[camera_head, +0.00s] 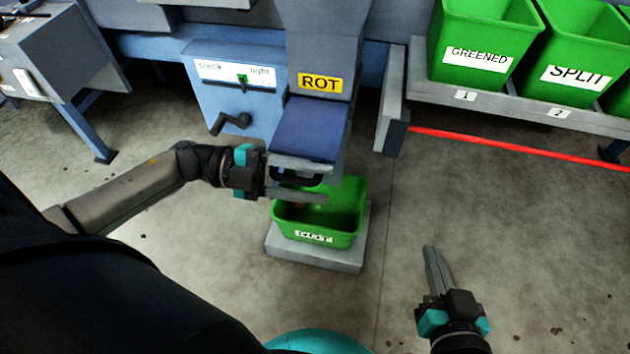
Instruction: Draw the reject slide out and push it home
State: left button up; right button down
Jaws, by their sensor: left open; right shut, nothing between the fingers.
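The reject slide (308,132) is a blue plate projecting toward me from the grey chute below the yellow ROT label (320,83). A dark handle (297,175) is at its front edge. My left gripper (325,182) comes in from the left and is open, with one finger near the slide's front edge and the other below the handle. The handle appears between the fingers; I cannot tell whether they touch it. My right gripper (432,252) is shut and empty, low over the floor at the right, well away from the slide.
A green bin (355,215) stands on a grey block (350,258) below the slide. A blue panel with a slack/tight scale (236,75) and black crank (230,123) is to the left. Green GREENED (470,85) and SPLIT (590,95) bins stand on a shelf at right.

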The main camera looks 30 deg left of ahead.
pick_arm(q)
jog(key=shift+w+d, duration=0.1)
jog(key=shift+d, duration=0.2)
jog(key=c, duration=0.7)
jog(key=shift+f, duration=0.15)
grip_shut()
